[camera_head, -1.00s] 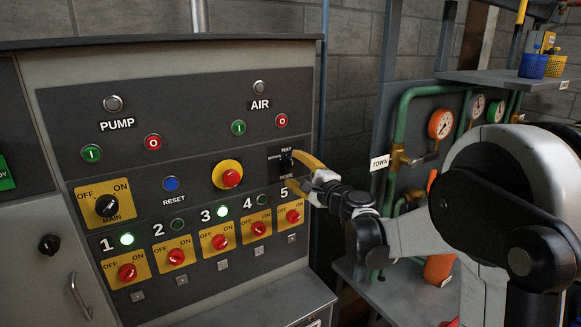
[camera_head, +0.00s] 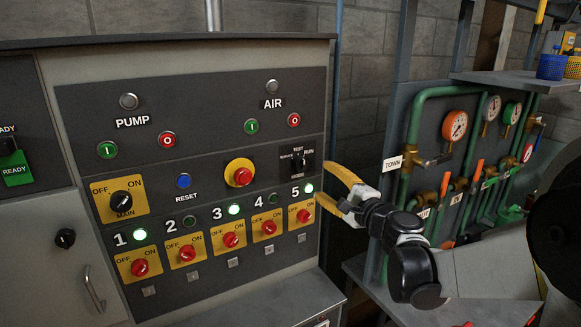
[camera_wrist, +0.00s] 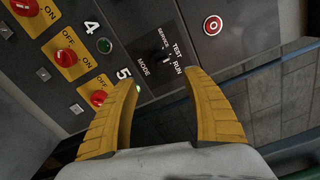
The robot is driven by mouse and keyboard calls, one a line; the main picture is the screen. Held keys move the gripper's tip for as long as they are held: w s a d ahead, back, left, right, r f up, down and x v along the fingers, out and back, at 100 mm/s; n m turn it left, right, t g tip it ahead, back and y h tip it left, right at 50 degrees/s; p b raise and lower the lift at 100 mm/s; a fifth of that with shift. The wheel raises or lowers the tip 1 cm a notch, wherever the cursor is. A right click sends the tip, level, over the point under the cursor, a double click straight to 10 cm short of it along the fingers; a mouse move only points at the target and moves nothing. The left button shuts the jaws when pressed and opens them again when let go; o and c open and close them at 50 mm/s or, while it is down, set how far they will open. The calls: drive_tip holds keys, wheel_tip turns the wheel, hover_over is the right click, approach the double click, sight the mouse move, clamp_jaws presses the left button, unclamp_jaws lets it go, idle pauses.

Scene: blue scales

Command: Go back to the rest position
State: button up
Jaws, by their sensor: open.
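My gripper (camera_head: 328,184) has two yellow fingers, spread apart with nothing between them. In the head view it is at the right edge of the control panel (camera_head: 200,140), in front of and to the right of the mode switch. It appears apart from the panel. In the wrist view the open fingers (camera_wrist: 166,85) frame the lower part of the mode switch plate. The black mode switch (camera_head: 302,162) has SERVICE, TEST and RUN labels; it also shows in the wrist view (camera_wrist: 168,58). Its exact pointing is too small to tell.
Green lamps 1, 3 and 5 (camera_head: 309,188) are lit; 2 and 4 are dark. Red knobs (camera_head: 304,215) line the panel's lower part. Green pipes with gauges (camera_head: 455,125) and a TOWN valve (camera_head: 430,162) stand right of my gripper. A shelf (camera_head: 515,80) is above them.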

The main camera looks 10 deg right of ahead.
drive_tip(key=s+a+f+n+g+b, duration=0.1)
drive_tip(key=s+a+f+n+g, duration=0.2)
drive_tip(key=s+a+n, duration=0.3)
drive_tip(key=s+a+f+n+g+b, duration=0.1)
drive_tip(key=s+a+f+n+g, duration=0.25)
drive_tip(key=s, duration=0.45)
drive_tip(key=s+d+f+n+g+h, duration=0.2)
drive_tip(key=s+d+f+n, duration=0.1)
drive_tip(key=s, duration=0.5)
drive_tip(key=s+d+f+n+g+h+b, duration=0.1)
drive_tip(key=s+d+f+n+h, duration=0.2)
drive_tip(key=s+f+n, duration=0.2)
drive_tip(key=s+f, duration=0.1)
drive_tip(key=s, duration=0.2)
drive_tip(key=shift+s+f+g+h+b, duration=0.15)
drive_tip(key=shift+s+g+h+b, duration=0.15)
drive_tip(key=shift+s+g, duration=0.1)
